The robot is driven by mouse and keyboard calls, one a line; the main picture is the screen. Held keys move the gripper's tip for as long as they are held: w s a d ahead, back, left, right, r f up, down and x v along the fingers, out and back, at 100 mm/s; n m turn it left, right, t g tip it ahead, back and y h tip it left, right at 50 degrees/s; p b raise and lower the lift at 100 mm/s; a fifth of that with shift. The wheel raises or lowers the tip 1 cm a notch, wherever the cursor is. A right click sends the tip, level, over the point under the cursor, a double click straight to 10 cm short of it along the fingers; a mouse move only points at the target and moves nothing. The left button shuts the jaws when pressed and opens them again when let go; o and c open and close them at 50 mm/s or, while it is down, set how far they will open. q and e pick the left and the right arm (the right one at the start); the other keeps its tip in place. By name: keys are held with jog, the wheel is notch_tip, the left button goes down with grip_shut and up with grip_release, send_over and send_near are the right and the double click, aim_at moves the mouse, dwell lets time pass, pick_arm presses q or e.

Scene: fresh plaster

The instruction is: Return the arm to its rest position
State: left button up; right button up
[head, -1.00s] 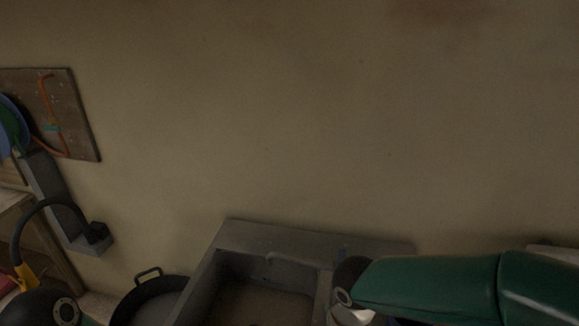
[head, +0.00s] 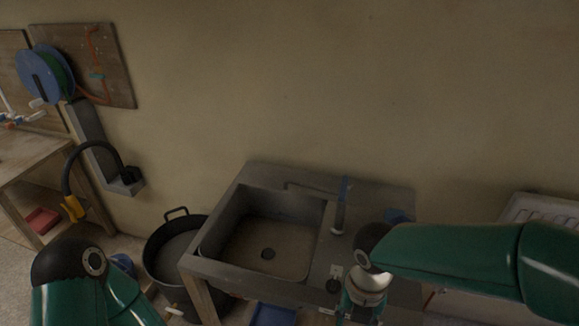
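My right arm, a green-sleeved arm with a black joint, comes in from the right in the head view and reaches over the right part of the stone sink (head: 228,218). Its wrist bends downward at a pale ring in front of the sink's right side. The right gripper's fingertips do not show. My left arm, green with a black joint, stands at the lower left, bent. Its gripper is out of the frame.
A black tub (head: 170,250) stands on the floor left of the sink. A wooden workbench (head: 38,160) is at the left, below a board with a blue hose reel (head: 45,75). A white ribbed panel (head: 540,209) is at the right.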

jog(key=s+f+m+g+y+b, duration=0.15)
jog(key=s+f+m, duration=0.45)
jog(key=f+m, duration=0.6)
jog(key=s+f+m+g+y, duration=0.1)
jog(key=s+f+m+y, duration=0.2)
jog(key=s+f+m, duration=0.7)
pick_arm(q)
jog(key=shift+w+f, duration=0.25)
jog(key=shift+f, duration=0.7)
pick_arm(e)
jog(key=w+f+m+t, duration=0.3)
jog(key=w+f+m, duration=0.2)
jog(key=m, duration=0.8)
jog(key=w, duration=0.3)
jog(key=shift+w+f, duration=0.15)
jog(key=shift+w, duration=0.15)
